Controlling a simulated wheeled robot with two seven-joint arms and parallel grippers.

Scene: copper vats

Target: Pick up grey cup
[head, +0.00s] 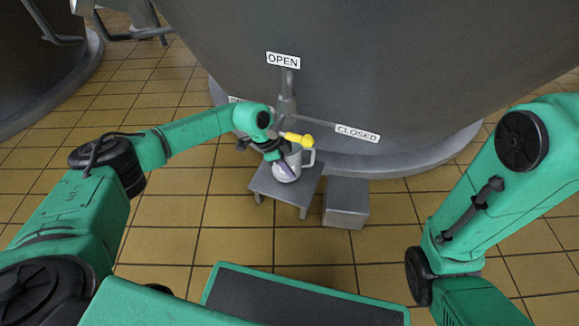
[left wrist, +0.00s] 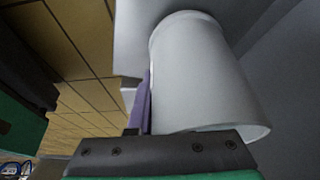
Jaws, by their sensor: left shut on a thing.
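The grey cup (head: 287,172) is pale, with a handle on its right side, at the small grey table under the vat's tap. In the left wrist view the cup (left wrist: 205,75) fills the middle right, close to the camera. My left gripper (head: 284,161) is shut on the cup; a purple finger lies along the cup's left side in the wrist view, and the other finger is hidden. I cannot tell whether the cup touches the tabletop. My right arm shows at the right, but its gripper is out of view.
The small grey table (head: 306,188) stands on yellow tiles beside a grey block (head: 346,203). A large vat (head: 400,60) rises behind, with OPEN (head: 283,60) and CLOSED (head: 357,133) signs. A yellow-ended lever (head: 306,141) sits just above the cup. Floor at left is clear.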

